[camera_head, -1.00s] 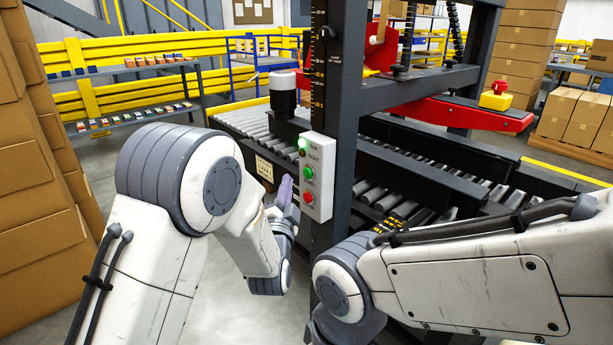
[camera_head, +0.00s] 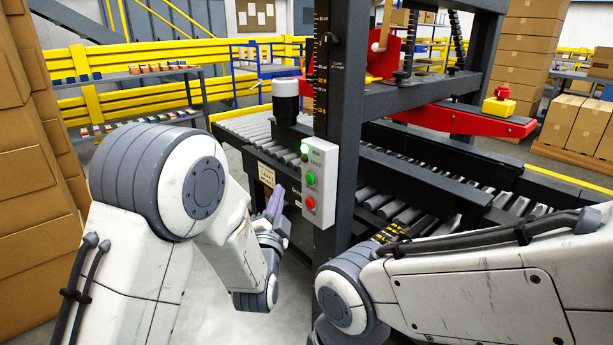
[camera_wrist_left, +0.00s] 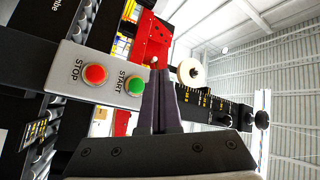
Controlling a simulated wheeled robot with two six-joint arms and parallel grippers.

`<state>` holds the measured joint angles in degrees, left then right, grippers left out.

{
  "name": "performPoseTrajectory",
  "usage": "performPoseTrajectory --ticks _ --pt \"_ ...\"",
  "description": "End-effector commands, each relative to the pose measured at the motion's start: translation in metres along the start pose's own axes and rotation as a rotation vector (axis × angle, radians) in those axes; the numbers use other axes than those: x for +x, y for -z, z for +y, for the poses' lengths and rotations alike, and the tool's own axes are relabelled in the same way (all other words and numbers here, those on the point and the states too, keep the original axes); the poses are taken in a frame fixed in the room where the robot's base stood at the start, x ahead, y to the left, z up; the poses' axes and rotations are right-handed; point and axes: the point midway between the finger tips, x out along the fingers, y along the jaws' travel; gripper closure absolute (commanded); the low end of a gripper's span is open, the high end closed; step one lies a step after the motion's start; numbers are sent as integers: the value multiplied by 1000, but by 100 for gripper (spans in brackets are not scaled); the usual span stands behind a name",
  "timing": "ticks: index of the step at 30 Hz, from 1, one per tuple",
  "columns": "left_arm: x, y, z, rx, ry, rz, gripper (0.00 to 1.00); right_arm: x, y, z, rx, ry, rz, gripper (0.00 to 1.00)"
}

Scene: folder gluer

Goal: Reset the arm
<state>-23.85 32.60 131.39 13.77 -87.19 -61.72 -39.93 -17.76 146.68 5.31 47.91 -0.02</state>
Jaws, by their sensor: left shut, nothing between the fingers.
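My left gripper (camera_head: 275,203) is just left of the grey control box (camera_head: 318,182) on the dark machine post in the head view, apart from it. Its purple-grey fingers are shut with nothing between them and point up. In the left wrist view the shut fingers (camera_wrist_left: 158,103) stand in front of the box, near the green START button (camera_wrist_left: 135,85). The red STOP button (camera_wrist_left: 95,74) is to its left. In the head view the box's upper green lamp (camera_head: 304,149) is lit. My right arm comes in from the right; its gripper is not visible.
The dark machine post (camera_head: 343,120) stands between my arms. A roller conveyor (camera_head: 245,124) lies behind it. Stacked cartons (camera_head: 30,190) rise close on the left. A red machine arm (camera_head: 465,118) spans the right. Bare floor shows below my left gripper.

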Motion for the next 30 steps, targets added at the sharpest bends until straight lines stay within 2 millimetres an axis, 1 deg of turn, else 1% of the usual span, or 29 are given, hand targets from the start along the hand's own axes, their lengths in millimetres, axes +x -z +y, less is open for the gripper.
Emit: performPoseTrajectory --ticks 2,5,8,11,14,16,17,18,20,21,23,24,27,29,30 --pt "0 4 3 -25 -32 -6 100 0 0 0 0 0 0 50" --pt "-5 11 14 -97 -134 -35 100 0 0 0 0 0 0 50" --pt "-18 22 32 -205 -293 -94 100 0 0 0 0 0 0 50" --pt "-44 32 52 -314 -471 -182 100 0 0 0 0 0 0 50" --pt "-79 40 68 -404 -640 -290 100 0 0 0 0 0 0 50" --pt "-108 44 76 -454 -753 -379 100 0 0 0 0 0 0 50" --pt "-122 45 78 -473 -798 -419 100 0 0 0 0 0 0 50" --pt "-141 47 80 -495 -857 -476 100 0 0 0 0 0 0 50" --pt "-171 48 82 -520 -940 -567 100 0 0 0 0 0 0 50" --pt "-192 48 81 -533 -990 -631 100 0 0 0 0 0 0 50" --pt "-223 46 78 -543 -1058 -729 100 0 0 0 0 0 0 50" --pt "-242 45 75 -545 -1094 -792 100 0 0 0 0 0 0 50" --pt "-286 40 65 -540 -1165 -936 100 0 0 0 0 0 0 50" --pt "-309 37 57 -531 -1196 -1017 100 0 0 0 0 0 0 50" --pt "-323 35 52 -522 -1213 -1067 100 0 0 0 0 0 0 50"
